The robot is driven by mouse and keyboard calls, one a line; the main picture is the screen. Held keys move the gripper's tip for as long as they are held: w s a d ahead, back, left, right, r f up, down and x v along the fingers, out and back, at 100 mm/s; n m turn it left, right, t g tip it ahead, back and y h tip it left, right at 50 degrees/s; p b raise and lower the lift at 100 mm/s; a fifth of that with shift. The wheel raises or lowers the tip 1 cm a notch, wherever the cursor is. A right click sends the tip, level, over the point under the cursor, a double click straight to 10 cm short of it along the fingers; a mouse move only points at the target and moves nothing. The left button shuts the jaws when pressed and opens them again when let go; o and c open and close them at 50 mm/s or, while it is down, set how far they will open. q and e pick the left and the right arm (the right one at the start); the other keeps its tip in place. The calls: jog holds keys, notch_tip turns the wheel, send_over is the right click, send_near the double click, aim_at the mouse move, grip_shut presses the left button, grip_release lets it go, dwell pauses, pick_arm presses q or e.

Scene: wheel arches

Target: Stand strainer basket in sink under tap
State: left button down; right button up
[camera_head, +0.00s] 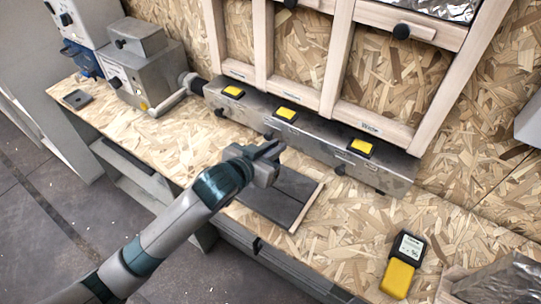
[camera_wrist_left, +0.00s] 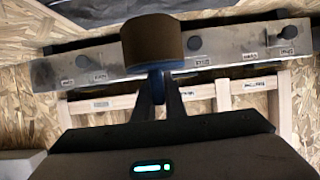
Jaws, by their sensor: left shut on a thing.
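My left gripper (camera_head: 277,150) is above the dark rectangular panel on the bench, in front of the metal rail. In the left wrist view my left gripper (camera_wrist_left: 160,92) is shut on the narrow blue part of a dark brown, round-ended thing (camera_wrist_left: 153,42). I cannot tell whether this is the strainer basket. In the head view the held thing is hard to make out. I recognise no sink or tap in either view. My right gripper is out of view.
A metal rail (camera_head: 317,137) with black knobs and yellow tags runs along the back under a wooden frame (camera_head: 335,60). The dark panel (camera_head: 272,201) lies in the bench. A yellow-black meter (camera_head: 400,275) is at front right, grey machines (camera_head: 140,75) at left.

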pick_arm(q)
jog(key=shift+w+a+f, duration=0.15)
jog(key=shift+a+f, duration=0.2)
jog(key=shift+a, duration=0.2)
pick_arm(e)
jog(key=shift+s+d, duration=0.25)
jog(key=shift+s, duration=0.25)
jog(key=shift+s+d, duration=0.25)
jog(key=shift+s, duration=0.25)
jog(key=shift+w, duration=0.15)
pick_arm(q)
notch_tip(320, 180, down, 4)
jog(key=shift+r+p, duration=0.25)
jog(key=shift+p, duration=0.2)
jog(key=shift+f, duration=0.3)
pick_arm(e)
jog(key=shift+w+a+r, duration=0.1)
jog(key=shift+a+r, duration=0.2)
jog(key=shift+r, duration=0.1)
pick_arm(q)
jog(key=shift+f, duration=0.15)
jog(key=c, duration=1.8)
grip_release()
